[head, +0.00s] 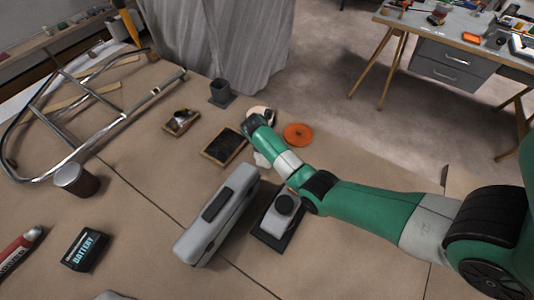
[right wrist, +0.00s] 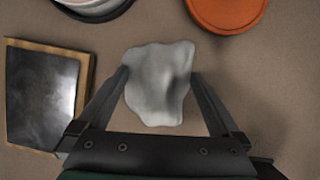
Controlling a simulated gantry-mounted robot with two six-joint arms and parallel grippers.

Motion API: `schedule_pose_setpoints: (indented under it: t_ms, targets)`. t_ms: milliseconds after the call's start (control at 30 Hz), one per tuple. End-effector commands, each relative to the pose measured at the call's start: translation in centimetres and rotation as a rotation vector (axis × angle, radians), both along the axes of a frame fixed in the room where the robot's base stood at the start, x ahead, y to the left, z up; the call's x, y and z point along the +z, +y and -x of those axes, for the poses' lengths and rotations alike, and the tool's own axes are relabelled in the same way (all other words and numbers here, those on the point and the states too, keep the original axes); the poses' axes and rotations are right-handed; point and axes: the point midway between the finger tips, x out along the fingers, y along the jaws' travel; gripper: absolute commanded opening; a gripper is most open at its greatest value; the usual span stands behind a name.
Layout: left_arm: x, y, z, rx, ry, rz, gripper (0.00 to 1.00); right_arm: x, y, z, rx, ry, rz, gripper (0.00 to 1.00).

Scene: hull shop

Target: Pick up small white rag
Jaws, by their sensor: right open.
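The small white rag (right wrist: 158,85) lies crumpled on the brown work surface in the right wrist view. In the head view only a pale edge of the rag (head: 262,160) shows beside my right arm. My right gripper (right wrist: 160,78) is open, with one finger on each side of the rag. The fingers look close to its edges; I cannot tell whether they touch it. In the head view my right arm hides most of the gripper. My left gripper is in neither view.
A dark framed plate (head: 224,146) lies left of the rag and an orange disc (head: 298,134) lies right of it. A grey case (head: 217,216) and a grey device on a black base (head: 279,222) stand nearer. A metal frame (head: 90,110) lies at the left.

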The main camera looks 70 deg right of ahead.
Motion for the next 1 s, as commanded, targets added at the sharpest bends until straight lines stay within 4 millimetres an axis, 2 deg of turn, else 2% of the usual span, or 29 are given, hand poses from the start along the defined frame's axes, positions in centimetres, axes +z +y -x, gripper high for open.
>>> schedule_pose_setpoints:
  t_ms: [133, 167, 500, 567, 833, 1000]
  targets:
    - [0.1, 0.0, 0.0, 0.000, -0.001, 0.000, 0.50, 0.2, 0.0, 0.0, 0.000, -0.001, 0.001, 1.00]
    - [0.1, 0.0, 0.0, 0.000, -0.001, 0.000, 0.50, 0.2, 0.0, 0.0, 0.000, -0.001, 0.001, 0.96]
    - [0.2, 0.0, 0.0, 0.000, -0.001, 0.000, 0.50, 0.2, 0.0, 0.0, 0.000, -0.001, 0.001, 0.35]
    - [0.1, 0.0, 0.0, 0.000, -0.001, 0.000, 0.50, 0.2, 0.0, 0.0, 0.000, -0.001, 0.001, 0.26]
    - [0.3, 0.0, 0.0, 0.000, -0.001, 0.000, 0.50, 0.4, 0.0, -0.1, 0.000, -0.001, 0.001, 0.26]
    - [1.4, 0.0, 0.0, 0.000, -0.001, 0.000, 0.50, 2.1, 0.0, -0.1, 0.000, -0.002, 0.002, 0.26]
